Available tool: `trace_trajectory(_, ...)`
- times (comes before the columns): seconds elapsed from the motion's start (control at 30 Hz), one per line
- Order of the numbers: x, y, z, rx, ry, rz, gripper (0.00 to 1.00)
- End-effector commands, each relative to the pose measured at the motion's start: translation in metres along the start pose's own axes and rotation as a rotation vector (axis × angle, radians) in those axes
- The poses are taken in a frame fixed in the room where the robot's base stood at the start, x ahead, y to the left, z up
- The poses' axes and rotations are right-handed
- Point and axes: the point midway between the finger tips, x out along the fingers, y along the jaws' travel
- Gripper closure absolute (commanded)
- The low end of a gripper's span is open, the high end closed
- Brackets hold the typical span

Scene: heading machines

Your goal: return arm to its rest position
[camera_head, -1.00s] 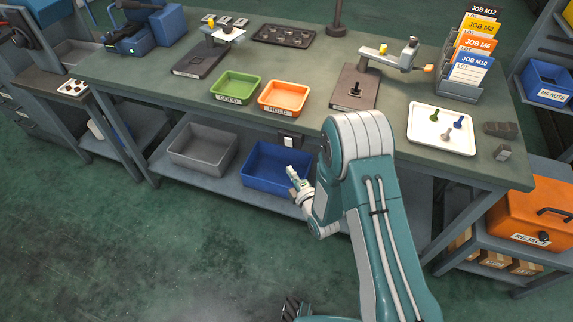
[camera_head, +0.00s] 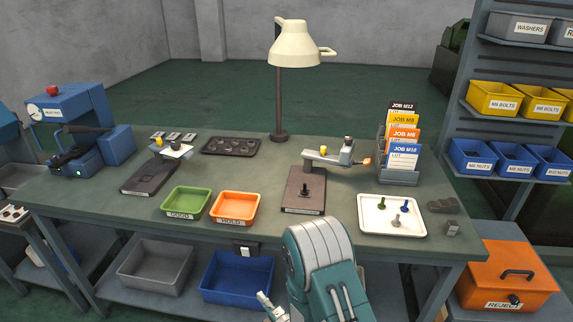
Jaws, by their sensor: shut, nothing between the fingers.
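My arm (camera_head: 318,268) rises at the bottom middle, in front of the workbench's front edge. It is teal with pale grey joint covers, and its lower part is cut off by the picture's bottom edge. My gripper (camera_head: 266,302) shows only in part at the lower left of the arm, below the bench top and in front of the blue bin (camera_head: 236,277) on the lower shelf. It is small, looks shut, and holds nothing that I can see.
The workbench (camera_head: 105,205) carries a green tray (camera_head: 186,203), an orange tray (camera_head: 234,208), a white tray (camera_head: 391,215) with three bolts, a lamp (camera_head: 297,45) and a job card rack (camera_head: 399,145). An orange reject box (camera_head: 508,274) stands at right. A grey bin (camera_head: 157,264) sits below.

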Motion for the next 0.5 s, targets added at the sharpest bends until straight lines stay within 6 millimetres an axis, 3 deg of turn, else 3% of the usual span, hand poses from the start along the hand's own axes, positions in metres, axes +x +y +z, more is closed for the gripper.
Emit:
trace_trajectory(0.27, 0.013, 0.058, 0.039, 0.139, -0.104, -0.104, 1.00)
trace_trajectory(0.5, 0.000, 0.121, 0.081, 0.344, -0.266, -0.216, 1.00)
